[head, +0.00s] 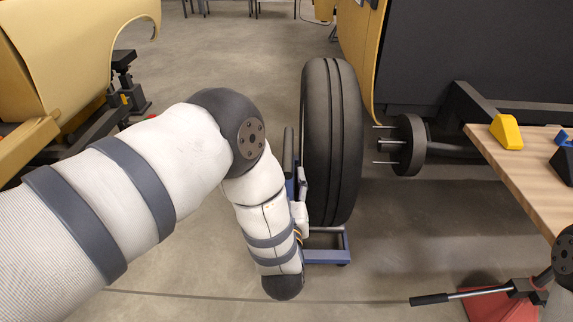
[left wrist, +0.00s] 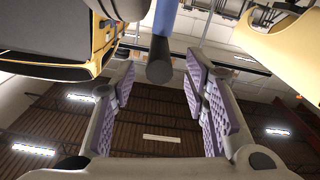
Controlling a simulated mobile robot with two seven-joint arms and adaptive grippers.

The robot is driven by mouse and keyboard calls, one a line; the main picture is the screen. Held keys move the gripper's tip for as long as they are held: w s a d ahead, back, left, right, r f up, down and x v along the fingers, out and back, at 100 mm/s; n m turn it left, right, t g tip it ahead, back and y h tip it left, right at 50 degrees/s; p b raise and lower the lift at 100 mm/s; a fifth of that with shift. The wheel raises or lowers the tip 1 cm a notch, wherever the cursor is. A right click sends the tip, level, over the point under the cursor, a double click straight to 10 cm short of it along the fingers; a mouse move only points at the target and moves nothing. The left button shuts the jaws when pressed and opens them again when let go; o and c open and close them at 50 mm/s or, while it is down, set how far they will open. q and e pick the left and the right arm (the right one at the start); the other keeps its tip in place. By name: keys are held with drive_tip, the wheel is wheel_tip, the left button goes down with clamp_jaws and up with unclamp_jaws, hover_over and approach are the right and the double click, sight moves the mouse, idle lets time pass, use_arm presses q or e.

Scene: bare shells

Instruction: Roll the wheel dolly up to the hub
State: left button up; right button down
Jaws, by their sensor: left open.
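The large black wheel (head: 332,140) stands upright on the blue wheel dolly (head: 328,256). The dark hub (head: 409,145), with studs pointing at the wheel, is to its right; a gap separates them. The dolly's dark upright handle (head: 288,150) rises left of the wheel. My left arm reaches down beside the dolly, and its forearm hides part of it; the left gripper is mostly hidden in the head view. In the left wrist view, my left gripper (left wrist: 160,98) is open, with the dark handle end (left wrist: 158,62) ahead of and between its fingers. My right gripper is out of view.
A wooden bench (head: 530,175) with a yellow wedge block (head: 506,132) stands at the right. A red jack (head: 480,304) with a long lever lies on the floor below it. A tan car shell (head: 80,45) is at the left. Floor between wheel and hub looks clear.

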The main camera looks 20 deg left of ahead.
sight(288, 163)
use_arm(q)
drive_tip(key=x, duration=0.6)
drive_tip(key=shift+d+f, duration=0.1)
clamp_jaws()
